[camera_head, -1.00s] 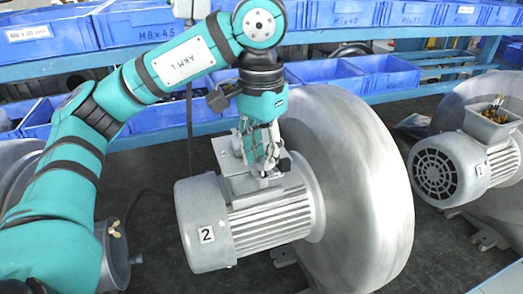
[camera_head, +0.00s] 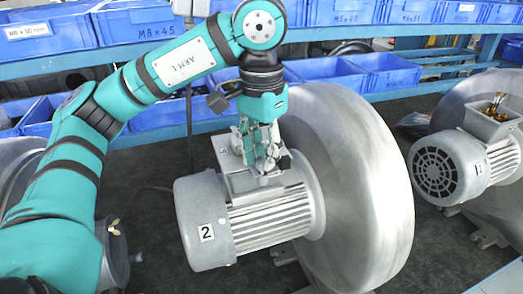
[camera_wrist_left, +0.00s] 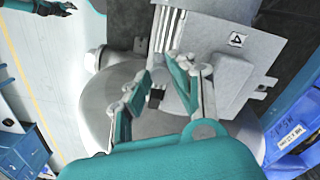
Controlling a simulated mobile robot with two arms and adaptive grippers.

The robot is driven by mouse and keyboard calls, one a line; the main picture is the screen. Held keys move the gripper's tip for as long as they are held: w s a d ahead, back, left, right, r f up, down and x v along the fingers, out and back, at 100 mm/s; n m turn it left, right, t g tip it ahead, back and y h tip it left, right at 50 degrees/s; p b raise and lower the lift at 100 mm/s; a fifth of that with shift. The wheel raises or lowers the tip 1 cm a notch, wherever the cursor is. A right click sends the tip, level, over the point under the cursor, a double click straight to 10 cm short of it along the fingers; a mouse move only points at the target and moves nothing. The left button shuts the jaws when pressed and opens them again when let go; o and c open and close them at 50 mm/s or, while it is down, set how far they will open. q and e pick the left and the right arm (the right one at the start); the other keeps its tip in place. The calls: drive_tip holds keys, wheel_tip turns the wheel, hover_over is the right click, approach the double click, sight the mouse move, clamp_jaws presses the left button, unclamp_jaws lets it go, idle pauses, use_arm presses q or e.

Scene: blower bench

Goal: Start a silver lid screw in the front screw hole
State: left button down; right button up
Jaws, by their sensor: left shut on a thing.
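The grey motor marked 2 (camera_head: 265,222) lies on the dark bench, with a grey terminal box and lid (camera_head: 247,182) on top. In the left wrist view the lid (camera_wrist_left: 229,83) is beside the fingers. My left gripper (camera_head: 268,166) points down at the lid's edge. My right gripper (camera_wrist_left: 55,8) seems to show only at the wrist view's corner.
The large blower housing (camera_head: 365,190) stands directly right of the gripper. Blue bins (camera_head: 140,22) line the shelves behind.

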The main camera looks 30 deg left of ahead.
idle(0.5)
use_arm(q)
drive_tip(key=m, duration=0.3)
drive_tip(key=shift+p, duration=0.4)
drive_tip(key=m, duration=0.5)
drive_tip(key=c, duration=1.4)
unclamp_jaws()
